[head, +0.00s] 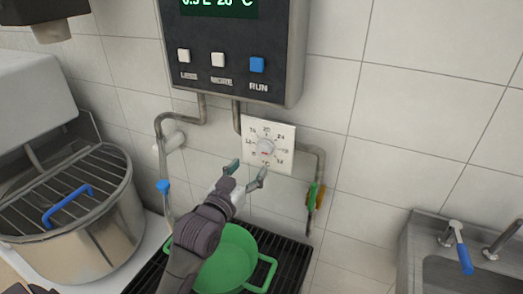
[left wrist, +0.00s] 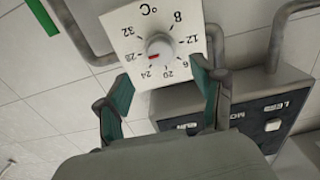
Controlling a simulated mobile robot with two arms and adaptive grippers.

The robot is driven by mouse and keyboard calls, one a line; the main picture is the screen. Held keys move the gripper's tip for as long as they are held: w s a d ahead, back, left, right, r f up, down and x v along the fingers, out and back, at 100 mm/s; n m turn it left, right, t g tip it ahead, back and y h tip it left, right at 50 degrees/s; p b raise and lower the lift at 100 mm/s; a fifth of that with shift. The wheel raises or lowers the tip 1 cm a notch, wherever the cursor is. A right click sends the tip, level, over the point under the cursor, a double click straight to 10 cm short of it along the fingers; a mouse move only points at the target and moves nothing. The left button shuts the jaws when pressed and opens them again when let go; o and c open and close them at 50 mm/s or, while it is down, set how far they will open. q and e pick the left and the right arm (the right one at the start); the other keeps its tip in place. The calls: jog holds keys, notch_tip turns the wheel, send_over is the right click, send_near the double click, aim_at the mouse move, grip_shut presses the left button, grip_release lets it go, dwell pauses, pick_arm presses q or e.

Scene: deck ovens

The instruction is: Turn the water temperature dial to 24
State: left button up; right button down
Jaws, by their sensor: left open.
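The water temperature dial (head: 265,147) is a round pale knob on a white square plate with printed numbers, mounted on the tiled wall under a dark control box. In the left wrist view the knob (left wrist: 160,45) appears upside down. Its red mark sits on the side towards 24 and 28; I cannot tell the exact reading. My left gripper (head: 248,171) is open and empty, just below and in front of the plate. In the left wrist view its green-tipped fingers (left wrist: 161,78) stand apart on either side below the knob, not visibly touching it.
The control box (head: 291,50) has a partly cut-off green display and LESS, MORE and RUN buttons. Pipes and a green-handled valve (head: 312,195) flank the dial. A green pot (head: 240,250) stands on a black grate below. A mixer bowl (head: 90,250) is left, a sink (head: 420,240) right.

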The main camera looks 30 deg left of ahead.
aim_at(262, 153)
pick_arm(q)
jog(key=w, duration=0.3)
jog(key=w+p, duration=0.1)
jog(key=w, duration=0.2)
jog(key=shift+w+a, duration=0.2)
jog(key=shift+w, duration=0.45)
jog(key=shift+w+f, duration=0.1)
jog(key=shift+w, duration=0.25)
jog(key=shift+c, duration=0.3)
jog(key=c, duration=1.1)
pick_arm(e)
jog(key=shift+w+d+r, duration=0.15)
jog(key=shift+w+r, duration=0.6)
jog(key=shift+w, duration=0.15)
jog(key=shift+r, duration=0.1)
